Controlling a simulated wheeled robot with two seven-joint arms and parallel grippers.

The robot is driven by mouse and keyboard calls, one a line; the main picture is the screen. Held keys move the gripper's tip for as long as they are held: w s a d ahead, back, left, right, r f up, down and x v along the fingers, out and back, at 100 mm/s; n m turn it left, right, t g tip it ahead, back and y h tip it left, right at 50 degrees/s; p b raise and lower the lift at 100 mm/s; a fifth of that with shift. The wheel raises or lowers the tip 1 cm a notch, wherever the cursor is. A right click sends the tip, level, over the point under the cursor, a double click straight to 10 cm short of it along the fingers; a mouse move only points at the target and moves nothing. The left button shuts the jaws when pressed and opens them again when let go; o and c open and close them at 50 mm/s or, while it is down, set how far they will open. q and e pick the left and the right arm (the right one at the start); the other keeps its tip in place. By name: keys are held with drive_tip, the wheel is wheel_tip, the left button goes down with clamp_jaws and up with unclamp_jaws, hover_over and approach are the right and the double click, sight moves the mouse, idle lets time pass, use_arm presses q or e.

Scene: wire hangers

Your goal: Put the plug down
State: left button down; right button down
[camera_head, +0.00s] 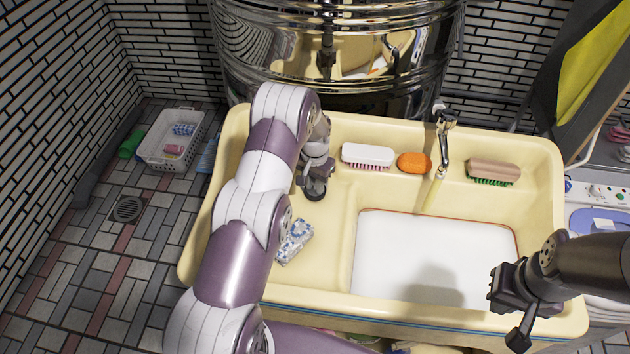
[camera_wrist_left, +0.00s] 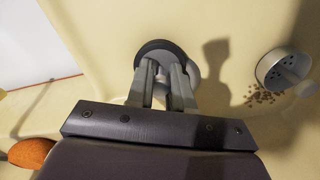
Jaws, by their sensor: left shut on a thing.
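The plug (camera_head: 315,193) is a round disc with a dark rim, low over the left, shallow part of the cream sink (camera_head: 335,262). My left gripper (camera_head: 317,178) is shut on it from above. In the left wrist view, the dark ring of the plug (camera_wrist_left: 153,48) shows at the fingertips, around a pale metal centre gripped between both fingers. I cannot tell whether the plug touches the sink surface. My right gripper (camera_head: 506,314) is open and empty at the right front of the sink, over its edge.
The basin with white liquid (camera_head: 435,250) lies to the right. A white brush (camera_head: 368,153), orange sponge (camera_head: 413,162), faucet (camera_head: 444,120) and brown brush (camera_head: 494,170) line the back ledge. A patterned packet (camera_head: 295,241) lies in front. A perforated metal piece (camera_wrist_left: 284,68) has crumbs beside it.

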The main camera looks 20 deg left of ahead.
use_arm(q)
drive_tip(key=shift+f, duration=0.1)
drive_tip(key=c, duration=1)
unclamp_jaws()
drive_tip(key=shift+r, duration=0.45)
wheel_tip(320, 180, up, 11)
drive_tip(key=b, duration=0.2)
drive_tip(key=s+d+r, duration=0.2)
drive_tip(key=s, duration=0.6)
drive_tip(key=s+d+r+n+t, duration=0.1)
drive_tip(key=s+d+r, duration=0.1)
drive_tip(key=s, duration=0.7)
drive_tip(key=s+d+r, duration=0.2)
drive_tip(key=s+d, duration=0.2)
drive_tip(key=s, duration=0.4)
drive_tip(key=shift+s+d+r, duration=0.15)
drive_tip(key=shift+s+r, duration=0.05)
drive_tip(key=shift+r, duration=0.2)
